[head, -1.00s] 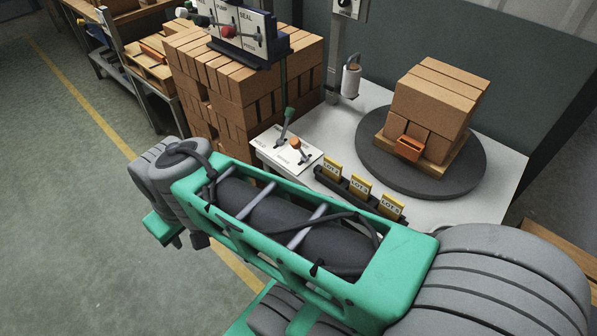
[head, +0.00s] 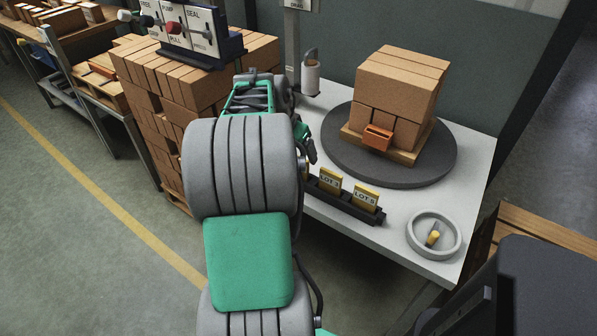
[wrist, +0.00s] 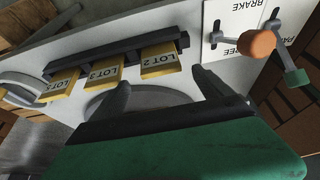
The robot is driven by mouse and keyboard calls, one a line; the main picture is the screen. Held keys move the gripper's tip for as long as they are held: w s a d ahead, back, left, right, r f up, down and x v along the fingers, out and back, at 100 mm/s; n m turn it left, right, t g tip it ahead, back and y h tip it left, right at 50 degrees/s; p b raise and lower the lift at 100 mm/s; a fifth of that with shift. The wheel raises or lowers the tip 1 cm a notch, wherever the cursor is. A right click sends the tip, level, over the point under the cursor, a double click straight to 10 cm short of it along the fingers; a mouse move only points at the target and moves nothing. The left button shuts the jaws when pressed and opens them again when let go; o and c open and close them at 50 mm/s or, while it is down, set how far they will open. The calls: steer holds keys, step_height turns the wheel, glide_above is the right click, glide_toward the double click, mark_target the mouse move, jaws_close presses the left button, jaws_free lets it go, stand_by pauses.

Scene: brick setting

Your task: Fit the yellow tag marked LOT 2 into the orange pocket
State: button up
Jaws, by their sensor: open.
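The yellow LOT 2 tag (wrist: 160,60) stands in the dark rack (wrist: 112,52) in the wrist view, at the end nearest the lever panel. In the head view only a yellow sliver of it (head: 307,172) shows beside my arm. My gripper (wrist: 162,91) is open and empty, its two dark fingertips apart and spanning the LOT 2 tag's width in the wrist view; contact cannot be told. The orange pocket (head: 378,137) is on the front of the brick stack (head: 402,88) on the dark round turntable (head: 345,157), right of my gripper in the head view.
Tags LOT 3 (wrist: 103,73) and LOT 5 (wrist: 57,85) stand close beside LOT 2. A lever with an orange knob (wrist: 257,44) rises near the rack. A round grey dish (head: 412,237) sits at the table's right corner. A large brick pile (head: 150,100) stands left.

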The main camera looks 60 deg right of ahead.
mark_target(298, 157)
steer(key=x, duration=0.4)
steer(key=shift+w+f, duration=0.1)
steer(key=shift+f, duration=0.25)
steer(key=shift+r, duration=0.1)
steer(key=c, duration=1.5)
steer(key=shift+o, duration=0.2)
